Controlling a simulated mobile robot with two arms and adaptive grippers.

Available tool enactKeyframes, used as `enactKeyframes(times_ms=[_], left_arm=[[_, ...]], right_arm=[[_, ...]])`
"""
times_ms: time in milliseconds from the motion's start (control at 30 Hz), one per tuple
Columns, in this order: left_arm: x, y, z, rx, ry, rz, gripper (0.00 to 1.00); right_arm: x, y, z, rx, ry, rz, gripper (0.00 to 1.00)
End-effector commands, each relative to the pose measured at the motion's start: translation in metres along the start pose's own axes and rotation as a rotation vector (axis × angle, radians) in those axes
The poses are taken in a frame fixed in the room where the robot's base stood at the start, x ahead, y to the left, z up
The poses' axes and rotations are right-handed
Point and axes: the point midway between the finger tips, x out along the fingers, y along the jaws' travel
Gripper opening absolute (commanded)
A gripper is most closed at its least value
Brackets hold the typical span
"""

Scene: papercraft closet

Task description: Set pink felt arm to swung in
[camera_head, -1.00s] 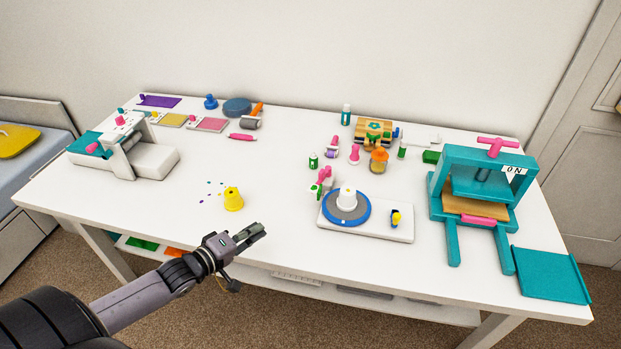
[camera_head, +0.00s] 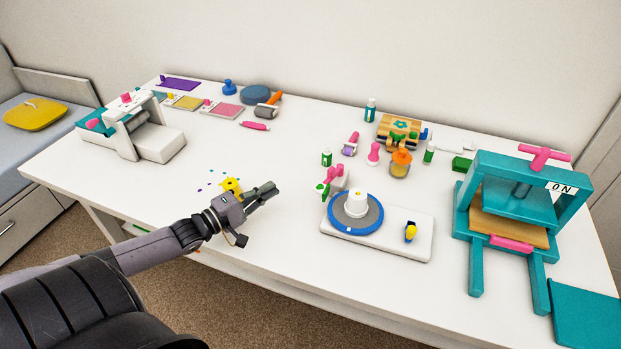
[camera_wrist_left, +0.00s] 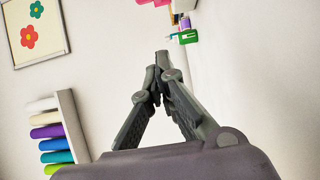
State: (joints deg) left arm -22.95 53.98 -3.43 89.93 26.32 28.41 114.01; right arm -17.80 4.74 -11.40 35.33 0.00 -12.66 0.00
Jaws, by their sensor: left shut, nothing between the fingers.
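The pink felt arm (camera_head: 334,172) stands at the back left of a white base that carries a round grey turntable with a blue rim (camera_head: 372,222). A green piece (camera_head: 322,191) hangs at its left end, out to the left of the turntable rim. A white cup (camera_head: 356,203) sits at the turntable's middle. My left gripper (camera_head: 270,190) is shut and empty, left of the felt arm and apart from it. Its shut fingers (camera_wrist_left: 160,66) show in the left wrist view, with a small green thing (camera_wrist_left: 187,37) beyond them. My right gripper is out of view.
A yellow cup (camera_head: 230,185) stands just behind my left gripper, partly hidden. Small bottles and stamps crowd the table behind the turntable. A teal press (camera_head: 520,205) stands at the right. The table (camera_head: 285,225) between gripper and turntable is clear.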

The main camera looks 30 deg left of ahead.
Motion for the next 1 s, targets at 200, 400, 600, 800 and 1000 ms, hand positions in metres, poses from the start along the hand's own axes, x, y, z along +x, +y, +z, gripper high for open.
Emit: enactKeyframes(times_ms=[200, 400, 600, 800, 1000], left_arm=[[0.017, 0.0, 0.0, 0.002, 0.001, 0.003, 0.0], [0.05, 0.002, 0.0, 0.002, 0.001, 0.005, 0.0], [0.083, 0.001, 0.0, 0.001, 0.001, 0.004, 0.0], [0.104, 0.002, 0.016, -0.005, -0.002, 0.001, 0.0], [0.108, 0.001, 0.035, -0.002, -0.001, 0.0, 0.0]], right_arm=[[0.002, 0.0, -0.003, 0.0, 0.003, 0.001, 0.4], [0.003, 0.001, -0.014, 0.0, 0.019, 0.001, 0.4], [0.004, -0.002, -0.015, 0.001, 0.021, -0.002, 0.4], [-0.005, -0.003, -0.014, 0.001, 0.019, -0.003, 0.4], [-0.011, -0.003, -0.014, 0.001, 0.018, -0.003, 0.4]])
